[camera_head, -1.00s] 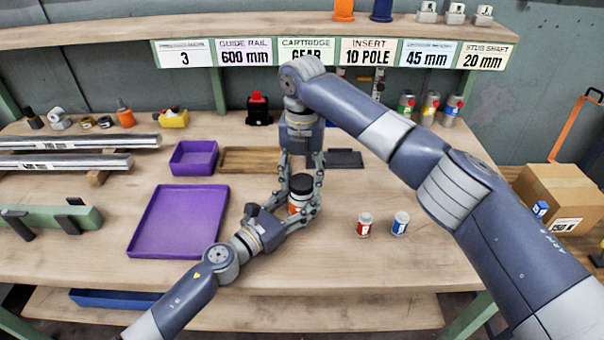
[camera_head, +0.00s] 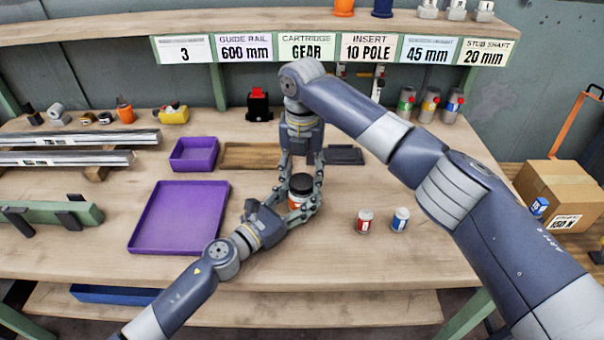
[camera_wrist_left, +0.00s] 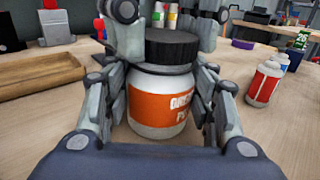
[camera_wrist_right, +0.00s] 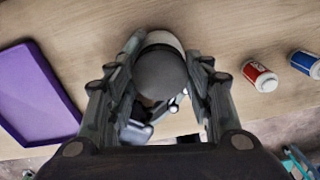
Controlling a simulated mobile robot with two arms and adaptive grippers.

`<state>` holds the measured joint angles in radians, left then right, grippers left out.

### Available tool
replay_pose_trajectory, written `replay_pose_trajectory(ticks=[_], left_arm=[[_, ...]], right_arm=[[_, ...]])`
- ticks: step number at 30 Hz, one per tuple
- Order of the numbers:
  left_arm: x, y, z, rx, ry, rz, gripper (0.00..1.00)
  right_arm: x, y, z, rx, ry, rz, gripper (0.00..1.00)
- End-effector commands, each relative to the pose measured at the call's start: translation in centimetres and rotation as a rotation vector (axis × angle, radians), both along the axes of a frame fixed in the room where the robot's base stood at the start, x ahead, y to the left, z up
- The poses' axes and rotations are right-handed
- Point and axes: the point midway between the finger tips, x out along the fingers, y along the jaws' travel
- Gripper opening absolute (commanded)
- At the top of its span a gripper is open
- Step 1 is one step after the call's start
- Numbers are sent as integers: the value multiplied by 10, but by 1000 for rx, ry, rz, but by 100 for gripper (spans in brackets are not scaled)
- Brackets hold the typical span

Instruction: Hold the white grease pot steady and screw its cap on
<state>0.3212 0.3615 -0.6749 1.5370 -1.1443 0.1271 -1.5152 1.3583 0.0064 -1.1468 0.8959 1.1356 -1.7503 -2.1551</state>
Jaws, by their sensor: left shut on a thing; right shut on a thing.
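The white grease pot (camera_head: 296,203) with an orange label stands upright on the bench. My left gripper (camera_head: 303,207) is shut around its body, and the pot (camera_wrist_left: 158,112) shows between those fingers in the left wrist view. The black cap (camera_head: 301,182) sits at the top of the pot with no clear gap in the left wrist view (camera_wrist_left: 172,47). My right gripper (camera_head: 302,168) comes from above and is shut on the cap. In the right wrist view the cap (camera_wrist_right: 160,75) lies between its fingers, with a white edge beyond it. The threads are hidden.
A red-and-white pot (camera_head: 364,222) and a blue-and-white pot (camera_head: 400,220) stand to the right. A large purple tray (camera_head: 139,235) lies to the left, with a smaller purple bin (camera_head: 193,168) behind. A wooden tray (camera_head: 250,157) is behind the grippers. The bench front is clear.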

Motion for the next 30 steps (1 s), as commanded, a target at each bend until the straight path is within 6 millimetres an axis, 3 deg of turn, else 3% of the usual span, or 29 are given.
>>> replay_pose_trajectory(ticks=[5, 30], left_arm=[[0, 0, -2, 2, 2, 0, 0], [-1, 0, -2, 2, 2, 0, 0]], right_arm=[[0, 1, 0, 1, 1, -187, 40], [-1, 1, 0, 5, 7, -1889, 40]])
